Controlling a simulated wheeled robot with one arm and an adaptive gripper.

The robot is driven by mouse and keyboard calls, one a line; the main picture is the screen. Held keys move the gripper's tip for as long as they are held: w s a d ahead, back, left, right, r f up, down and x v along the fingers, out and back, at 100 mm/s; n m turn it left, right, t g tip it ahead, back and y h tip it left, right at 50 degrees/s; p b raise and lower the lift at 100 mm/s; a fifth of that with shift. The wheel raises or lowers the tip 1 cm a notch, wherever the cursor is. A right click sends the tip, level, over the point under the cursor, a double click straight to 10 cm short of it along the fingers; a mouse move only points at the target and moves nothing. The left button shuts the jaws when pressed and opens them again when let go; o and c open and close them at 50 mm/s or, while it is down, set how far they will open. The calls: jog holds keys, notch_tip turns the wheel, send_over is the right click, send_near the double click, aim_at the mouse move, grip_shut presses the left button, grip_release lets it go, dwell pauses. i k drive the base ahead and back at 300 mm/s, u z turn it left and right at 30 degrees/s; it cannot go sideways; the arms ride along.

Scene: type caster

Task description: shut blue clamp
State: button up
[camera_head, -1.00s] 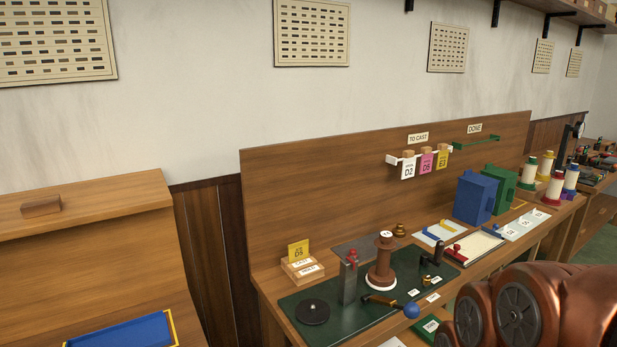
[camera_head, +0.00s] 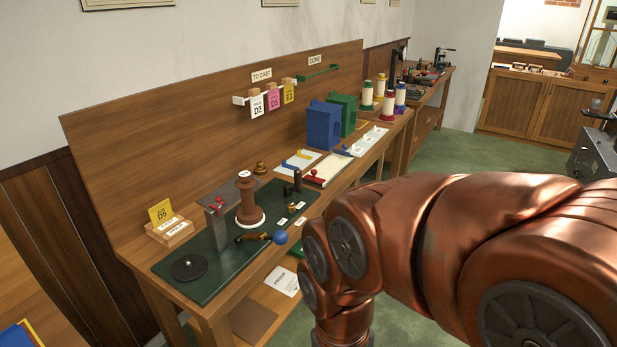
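No part is clearly recognisable as a blue clamp at this size. Blue parts on the workbench (camera_head: 215,299) include a blue ball knob (camera_head: 280,237) on a dark lever at the front of the green base plate (camera_head: 222,277). A tall blue block (camera_head: 322,127) stands farther back, beside a green one. My gripper is out of view; only my copper arm links show at the lower right.
The green plate carries a grey post (camera_head: 217,226), a brown spool (camera_head: 249,200) and a black disc (camera_head: 188,267). Tagged cards (camera_head: 273,99) hang on the back board. A yellow card (camera_head: 160,212) stands at the left. Open green floor (camera_head: 450,150) lies to the right.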

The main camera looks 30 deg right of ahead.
aim_at(344, 147)
jog(key=u, duration=0.15)
jog(key=k, duration=0.35)
jog(key=z, duration=2.05)
jog(key=i, duration=1.7)
jog(key=u, duration=0.25)
jog(key=i, duration=1.25)
jog(key=u, duration=1.6)
jog(key=i, duration=0.7)
jog(key=z, duration=0.75)
jog(key=k, duration=0.5)
jog(key=z, duration=0.05)
